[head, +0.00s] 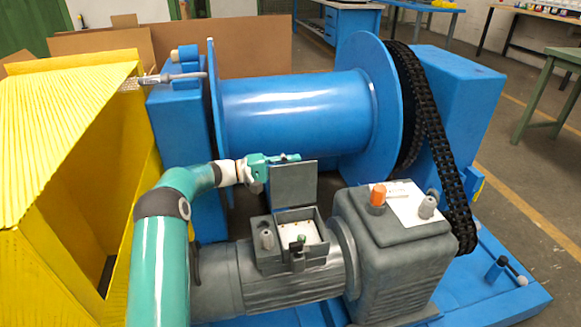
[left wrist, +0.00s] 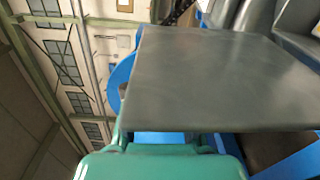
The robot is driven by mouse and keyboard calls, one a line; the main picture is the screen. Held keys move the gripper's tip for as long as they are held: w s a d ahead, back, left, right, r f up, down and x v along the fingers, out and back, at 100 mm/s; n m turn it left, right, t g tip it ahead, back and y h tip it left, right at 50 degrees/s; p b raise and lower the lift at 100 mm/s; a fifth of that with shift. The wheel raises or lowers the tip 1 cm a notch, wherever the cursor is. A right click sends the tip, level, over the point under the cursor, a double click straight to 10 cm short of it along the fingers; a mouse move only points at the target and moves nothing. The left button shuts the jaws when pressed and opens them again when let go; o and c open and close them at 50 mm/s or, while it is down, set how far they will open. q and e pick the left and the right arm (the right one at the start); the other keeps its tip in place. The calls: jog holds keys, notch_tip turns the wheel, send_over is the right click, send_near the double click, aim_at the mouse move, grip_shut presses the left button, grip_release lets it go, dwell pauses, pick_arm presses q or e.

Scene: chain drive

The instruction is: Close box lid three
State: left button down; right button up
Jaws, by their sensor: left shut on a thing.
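The box lid (head: 294,184) is a flat grey plate that stands upright at the back edge of the open grey terminal box (head: 273,257) on the motor. In the left wrist view the lid (left wrist: 215,80) fills much of the picture, close to the gripper. My left gripper (head: 286,158) is at the lid's top edge, at its left corner, and is shut on it. The box is open, with a pale inside and small fittings at its front. The gripper's fingertips are mostly hidden behind the lid in the left wrist view. My right gripper is not in view.
The grey motor (head: 290,285) and gearbox (head: 395,255) lie below and right of the lid. An orange cap (head: 377,195) and a grey knob stand on the gearbox. The blue drum (head: 295,108) is behind, the black chain (head: 440,150) right, the yellow guard (head: 75,170) left.

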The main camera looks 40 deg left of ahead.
pick_arm(q)
jog(key=s+d+m+b, duration=0.4)
jog(key=d+m+b, duration=0.1)
jog(key=b, duration=1)
jog(key=shift+s+d+f+m+b, duration=0.15)
jog(key=shift+s+d+m+b, duration=0.2)
jog(key=shift+m, duration=0.35)
jog(key=shift+w, duration=0.1)
jog(key=c, duration=0.9)
grip_release()
jog(key=shift+c, duration=0.2)
